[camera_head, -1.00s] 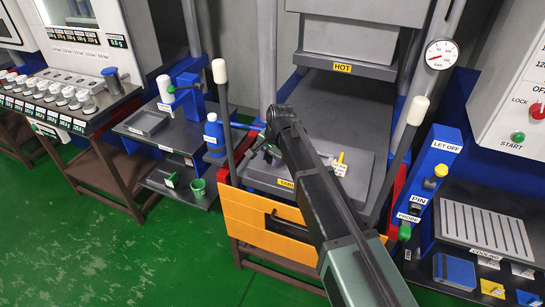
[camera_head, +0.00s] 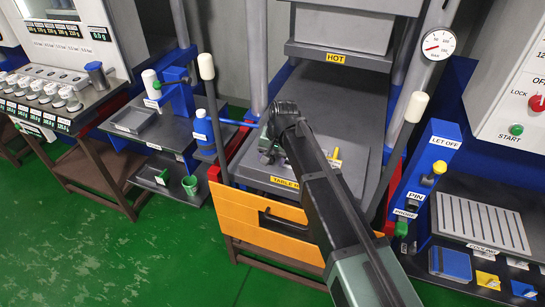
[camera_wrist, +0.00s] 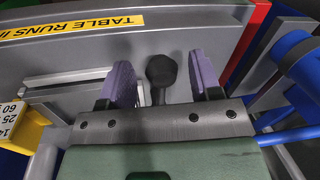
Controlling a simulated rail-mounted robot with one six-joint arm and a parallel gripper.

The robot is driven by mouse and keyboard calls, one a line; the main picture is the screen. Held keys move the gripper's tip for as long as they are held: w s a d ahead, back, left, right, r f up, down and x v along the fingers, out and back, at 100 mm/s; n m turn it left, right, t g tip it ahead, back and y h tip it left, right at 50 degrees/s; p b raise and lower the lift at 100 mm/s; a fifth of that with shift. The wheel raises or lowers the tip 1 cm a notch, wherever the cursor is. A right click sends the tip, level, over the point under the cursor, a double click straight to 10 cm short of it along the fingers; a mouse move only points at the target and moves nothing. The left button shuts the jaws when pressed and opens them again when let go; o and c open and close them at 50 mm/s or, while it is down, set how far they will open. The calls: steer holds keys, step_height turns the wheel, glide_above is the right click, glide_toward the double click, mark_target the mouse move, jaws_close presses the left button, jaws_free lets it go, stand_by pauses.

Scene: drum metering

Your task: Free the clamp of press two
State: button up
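The table of the press (camera_head: 340,110) is under the block labelled HOT, with a yellow label on its front edge. The table's front edge also shows at the top of the wrist view (camera_wrist: 60,50). My gripper (camera_head: 268,152) is low over the front left of this table, partly hidden by my arm. In the wrist view my gripper (camera_wrist: 163,78) has two purple fingers standing apart. A dark round knob on a short stem (camera_wrist: 161,72), which looks like the clamp's handle, lies between them with a gap on each side. Contact is not visible. The rest of the clamp is mostly hidden.
An orange guard (camera_head: 245,215) crosses the press front. Upright levers with white grips stand left (camera_head: 206,66) and right (camera_head: 416,107). A blue LET OFF post (camera_head: 432,160) stands right. A yellow block with numbers (camera_wrist: 12,125) is near my gripper in the wrist view.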

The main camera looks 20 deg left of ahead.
steer(key=shift+r, duration=0.1)
step_height(320, 180, up, 10)
steer(key=d+p, duration=0.2)
steer(key=p, duration=0.8)
steer(key=shift+w+r+p, duration=0.2)
steer(key=shift+w+p, duration=0.05)
steer(key=shift+p, duration=0.05)
